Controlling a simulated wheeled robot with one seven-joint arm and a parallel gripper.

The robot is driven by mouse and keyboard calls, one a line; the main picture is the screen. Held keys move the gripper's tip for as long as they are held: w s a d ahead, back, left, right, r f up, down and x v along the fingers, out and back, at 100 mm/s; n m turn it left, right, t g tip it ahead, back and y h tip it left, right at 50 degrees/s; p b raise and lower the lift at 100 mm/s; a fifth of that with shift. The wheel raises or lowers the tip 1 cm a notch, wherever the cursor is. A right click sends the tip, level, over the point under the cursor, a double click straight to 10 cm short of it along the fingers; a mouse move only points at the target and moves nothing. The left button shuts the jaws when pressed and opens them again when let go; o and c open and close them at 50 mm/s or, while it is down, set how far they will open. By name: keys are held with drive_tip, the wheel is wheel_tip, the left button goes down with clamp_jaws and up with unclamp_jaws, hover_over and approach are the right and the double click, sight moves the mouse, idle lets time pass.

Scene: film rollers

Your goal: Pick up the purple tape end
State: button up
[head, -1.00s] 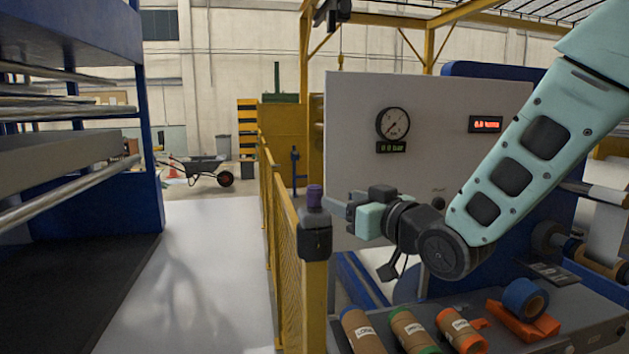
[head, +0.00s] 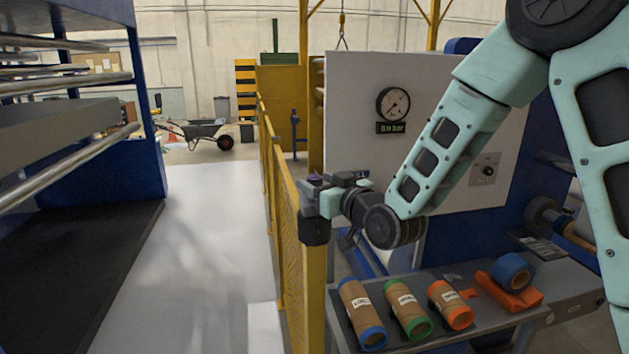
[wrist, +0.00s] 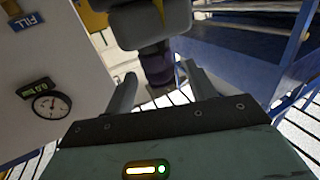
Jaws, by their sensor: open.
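The purple tape end (head: 315,181) is a small upright purple piece on a dark grey block (head: 314,226) at the top of a yellow railing post. In the head view my gripper (head: 314,187) reaches it from the right and partly hides it. In the wrist view the purple tape end (wrist: 157,70) shows between the two spread fingers of my gripper (wrist: 162,88), with gaps at its sides. The fingers are open and not closed on it.
The yellow railing (head: 283,215) runs back from the post. A white panel with a gauge (head: 393,104) stands behind my arm. Several cardboard rolls (head: 408,307) and a blue tape roll (head: 511,270) lie on a grey table at the lower right. The walkway (head: 205,255) at left is clear.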

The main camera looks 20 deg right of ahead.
sight(310, 178)
drive_tip(key=p+x, duration=0.2)
drive_tip(key=x, duration=0.1)
drive_tip(key=shift+w+a+f, duration=0.1)
drive_tip(key=shift+w+f, duration=0.05)
drive_tip(key=shift+w, duration=0.2)
clamp_jaws()
wheel_tip(310, 178, up, 10)
drive_tip(key=b, duration=0.4)
idle(0.4)
